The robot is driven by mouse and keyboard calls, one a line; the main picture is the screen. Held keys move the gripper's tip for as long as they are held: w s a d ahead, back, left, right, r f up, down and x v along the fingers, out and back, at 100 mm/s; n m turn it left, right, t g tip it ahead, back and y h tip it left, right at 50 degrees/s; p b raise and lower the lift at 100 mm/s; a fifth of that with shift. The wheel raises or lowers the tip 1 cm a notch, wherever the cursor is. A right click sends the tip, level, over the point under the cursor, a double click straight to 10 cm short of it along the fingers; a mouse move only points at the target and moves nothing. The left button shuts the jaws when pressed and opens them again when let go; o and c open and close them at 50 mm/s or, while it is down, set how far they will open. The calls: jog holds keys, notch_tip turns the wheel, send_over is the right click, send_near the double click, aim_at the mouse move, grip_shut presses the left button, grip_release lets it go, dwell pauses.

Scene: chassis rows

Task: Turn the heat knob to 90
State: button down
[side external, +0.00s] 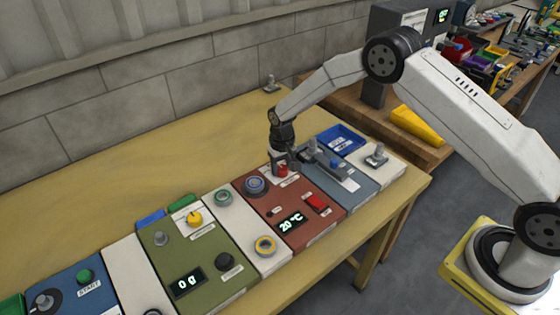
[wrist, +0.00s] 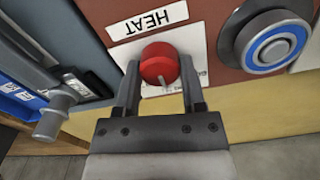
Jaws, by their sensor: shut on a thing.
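The heat knob (wrist: 159,64) is a round red knob with a pale pointer line, beside a white label reading HEAT (wrist: 147,20). In the wrist view the line points toward my gripper's palm. My gripper (wrist: 161,80) has a finger on either side of the knob and is shut on it. In the side view the gripper (side external: 280,168) reaches down onto the knob (side external: 283,171) at the far end of the red-brown panel (side external: 272,209). A display (side external: 290,223) on that panel reads 20 °C.
A blue-grey panel with a lever (side external: 315,152) and a blue tray (side external: 340,137) stand to the right. The table behind the panels is mostly clear.

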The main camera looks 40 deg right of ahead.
aim_at(282, 167)
jog(key=shift+w+r, duration=0.1)
dwell(0.3)
jog(key=shift+c, duration=0.9)
grip_release()
jog(key=shift+r, duration=3.85)
jog(key=shift+r, duration=0.1)
